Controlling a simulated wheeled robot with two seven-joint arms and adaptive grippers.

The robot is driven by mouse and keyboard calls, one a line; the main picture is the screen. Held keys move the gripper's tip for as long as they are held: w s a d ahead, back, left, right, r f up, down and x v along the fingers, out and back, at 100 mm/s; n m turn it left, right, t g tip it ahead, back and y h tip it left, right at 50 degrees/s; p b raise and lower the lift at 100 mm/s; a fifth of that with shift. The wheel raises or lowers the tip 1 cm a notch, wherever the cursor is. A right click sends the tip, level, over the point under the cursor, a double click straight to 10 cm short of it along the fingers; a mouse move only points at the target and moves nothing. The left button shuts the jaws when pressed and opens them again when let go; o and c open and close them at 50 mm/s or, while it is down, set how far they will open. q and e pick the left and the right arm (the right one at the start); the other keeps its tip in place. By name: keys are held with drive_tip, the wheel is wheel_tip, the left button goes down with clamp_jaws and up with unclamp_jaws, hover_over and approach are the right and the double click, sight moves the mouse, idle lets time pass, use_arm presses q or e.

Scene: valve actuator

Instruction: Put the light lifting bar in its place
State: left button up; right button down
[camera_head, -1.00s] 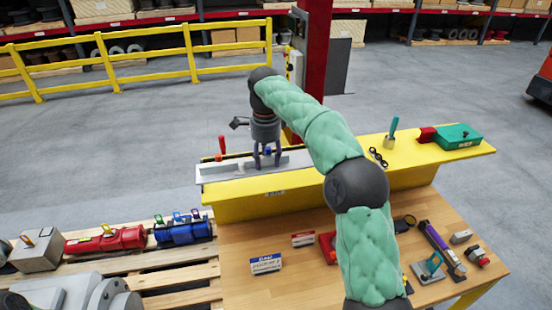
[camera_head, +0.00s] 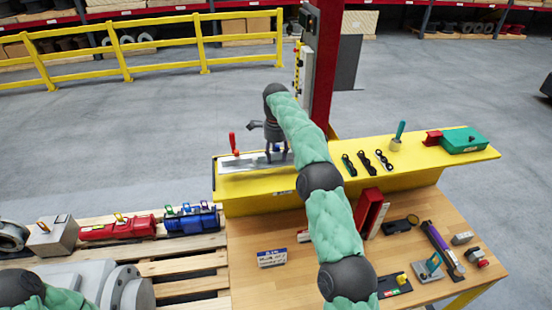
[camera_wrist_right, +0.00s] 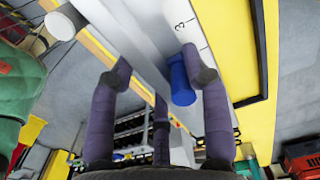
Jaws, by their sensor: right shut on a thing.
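The light lifting bar (camera_head: 242,162) is a long pale grey bar at the left end of the yellow shelf (camera_head: 330,180). A red upright handle (camera_head: 232,144) stands by it. My right gripper (camera_head: 276,157) points down and is shut on the bar near its right part. In the right wrist view the grey bar (camera_wrist_right: 135,35) runs between the fingers of the gripper (camera_wrist_right: 158,82), beside a blue peg (camera_wrist_right: 181,82) and a white part marked 3. I cannot tell whether the bar rests fully on the shelf. My left gripper is out of view.
Dark links (camera_head: 367,162), a green-handled tool (camera_head: 399,135) and a green case (camera_head: 463,140) occupy the shelf's right half. The wooden table (camera_head: 250,290) holds a label card, a red block and several tools. A red column (camera_head: 322,80) stands behind; pallets lie left.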

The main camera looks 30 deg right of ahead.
sight(276, 162)
drive_tip(key=shift+w+d+f+p, duration=0.4)
drive_tip(key=shift+w+f+p, duration=0.2)
drive_tip(key=shift+w+f, duration=0.25)
drive_tip(key=shift+f, duration=0.1)
drive_tip(key=shift+w+d+f+p, duration=0.15)
drive_tip(key=shift+w+f+p, duration=0.05)
drive_tip(key=shift+f+p, duration=0.2)
wheel_tip(276, 162, down, 3)
drive_tip(key=shift+r+p, duration=0.15)
drive_tip(key=shift+p, duration=0.15)
drive_tip(key=c, duration=0.6)
unclamp_jaws()
drive_tip(key=shift+f, duration=0.3)
drive_tip(key=shift+s, duration=0.1)
